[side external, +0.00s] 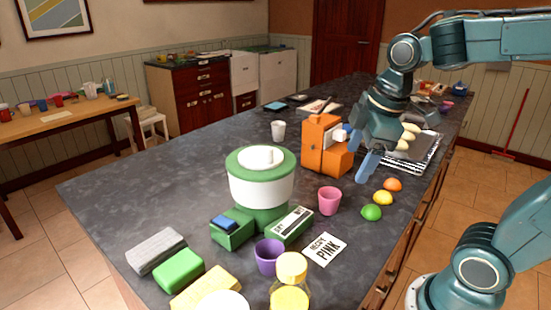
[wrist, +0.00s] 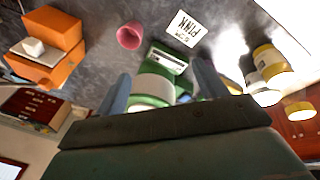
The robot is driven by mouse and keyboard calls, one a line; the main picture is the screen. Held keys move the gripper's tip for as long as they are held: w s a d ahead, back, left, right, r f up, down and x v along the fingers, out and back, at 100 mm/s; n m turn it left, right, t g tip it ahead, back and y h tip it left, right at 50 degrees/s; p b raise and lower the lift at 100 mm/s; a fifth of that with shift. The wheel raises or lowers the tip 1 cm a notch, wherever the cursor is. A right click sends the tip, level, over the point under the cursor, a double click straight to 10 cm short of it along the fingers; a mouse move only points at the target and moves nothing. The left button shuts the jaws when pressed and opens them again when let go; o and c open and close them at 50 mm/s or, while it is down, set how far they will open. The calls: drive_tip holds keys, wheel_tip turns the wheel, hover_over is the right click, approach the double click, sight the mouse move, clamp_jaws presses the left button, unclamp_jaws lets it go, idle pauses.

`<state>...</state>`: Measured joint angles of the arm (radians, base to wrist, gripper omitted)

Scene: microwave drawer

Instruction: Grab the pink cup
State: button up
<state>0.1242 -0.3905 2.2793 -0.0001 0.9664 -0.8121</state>
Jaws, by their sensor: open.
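The pink cup (side external: 329,201) stands upright on the dark countertop, just right of the green and white appliance in the side view. It also shows at the upper left of the wrist view (wrist: 130,36), with its mouth visible. My gripper (side external: 368,165) is open and empty, pointing down above the counter, behind and to the right of the pink cup. In the wrist view its two fingers (wrist: 160,92) reach up from the dark palm with a wide gap. The fingers are apart from the cup.
A green and white appliance (side external: 259,180) stands left of the cup, and an orange machine (side external: 322,145) behind it. A white card (side external: 325,249), a purple cup (side external: 269,257) and a yellow jar (side external: 291,280) are in front. Green (side external: 371,213), yellow (side external: 383,198) and orange (side external: 393,184) fruits lie to the right.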

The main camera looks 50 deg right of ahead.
sight(329, 200)
drive_tip(key=w+d+f+n+g, duration=0.3)
drive_tip(key=w+d+f+n, duration=0.2)
drive_tip(key=w+d+n, duration=0.2)
drive_tip(key=shift+w+d+f+n, duration=0.25)
drive_tip(key=shift+w+n, duration=0.9)
drive_tip(key=shift+n, duration=0.95)
drive_tip(key=shift+a+f, duration=0.1)
drive_tip(key=shift+f, duration=4.2)
drive_tip(key=shift+f, duration=0.15)
drive_tip(key=shift+s+f, duration=0.2)
drive_tip(key=shift+f, duration=2.25)
drive_tip(key=shift+c, duration=0.2)
drive_tip(key=c, duration=1)
